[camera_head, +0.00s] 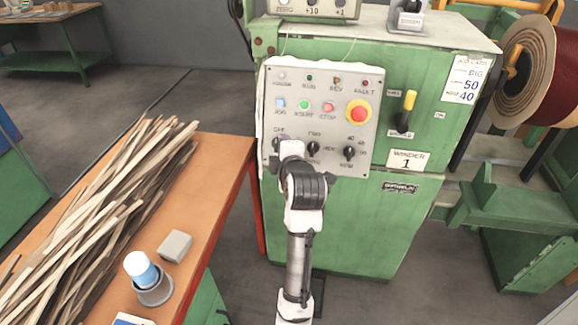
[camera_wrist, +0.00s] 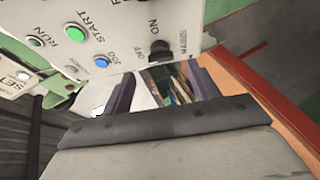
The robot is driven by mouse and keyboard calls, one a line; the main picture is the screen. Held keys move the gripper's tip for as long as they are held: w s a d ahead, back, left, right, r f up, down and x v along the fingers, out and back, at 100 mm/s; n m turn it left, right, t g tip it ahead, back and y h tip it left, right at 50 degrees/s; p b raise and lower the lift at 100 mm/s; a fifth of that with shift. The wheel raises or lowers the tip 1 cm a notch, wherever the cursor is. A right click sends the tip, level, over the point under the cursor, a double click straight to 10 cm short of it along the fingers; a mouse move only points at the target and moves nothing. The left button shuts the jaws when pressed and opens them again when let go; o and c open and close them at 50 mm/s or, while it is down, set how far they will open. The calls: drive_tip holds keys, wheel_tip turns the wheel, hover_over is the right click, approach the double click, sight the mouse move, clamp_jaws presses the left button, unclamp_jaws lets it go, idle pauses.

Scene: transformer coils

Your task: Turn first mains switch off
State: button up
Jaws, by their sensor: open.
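The mains switch (camera_wrist: 160,50) is a small black rotary knob with OFF, ON and MAINS printed around it in the wrist view. It sits at the lower left of the grey control panel (camera_head: 340,80). In the head view my arm mostly hides it. My gripper (camera_head: 291,148) is in front of the panel's lower left. In the wrist view its dark fingers (camera_wrist: 163,90) are apart and empty, with the knob beyond the gap between them. I see no contact with the knob. I cannot tell which way the knob points.
The panel has several lamps, buttons and knobs, with a red emergency stop (camera_head: 359,112). A yellow-tipped lever (camera_head: 406,110) is to its right on the green winder cabinet (camera_head: 350,215). An orange table (camera_head: 215,160) with wood strips, a cup and a grey block stands at left.

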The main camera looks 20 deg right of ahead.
drive_tip(key=b+v, duration=0.1)
drive_tip(key=v, duration=0.7)
